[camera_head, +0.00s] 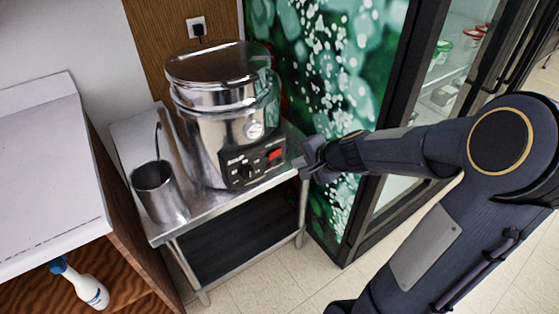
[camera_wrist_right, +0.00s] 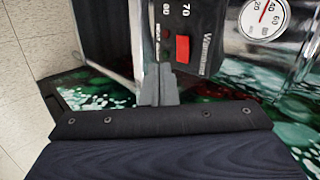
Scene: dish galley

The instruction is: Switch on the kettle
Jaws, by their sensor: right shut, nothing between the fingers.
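The kettle (camera_head: 210,130) is a large round steel vessel with a lid, standing upright on a steel stand. Its black control panel (camera_head: 240,166) faces front and carries a dial and a red switch (camera_head: 275,154). The red switch also shows in the right wrist view (camera_wrist_right: 183,49). My right gripper (camera_head: 303,163) is just right of the panel, level with the switch. In the right wrist view its shut, empty fingertips (camera_wrist_right: 164,68) point at the panel just below and left of the switch in the picture. I cannot tell whether they touch it. My left gripper is not in view.
A steel jug (camera_head: 158,190) with a ladle stands left of the kettle on the steel stand (camera_head: 220,203). A white counter (camera_head: 45,165) is at left, with a spray bottle (camera_head: 85,287) below. A glass-door fridge (camera_head: 440,75) stands at right.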

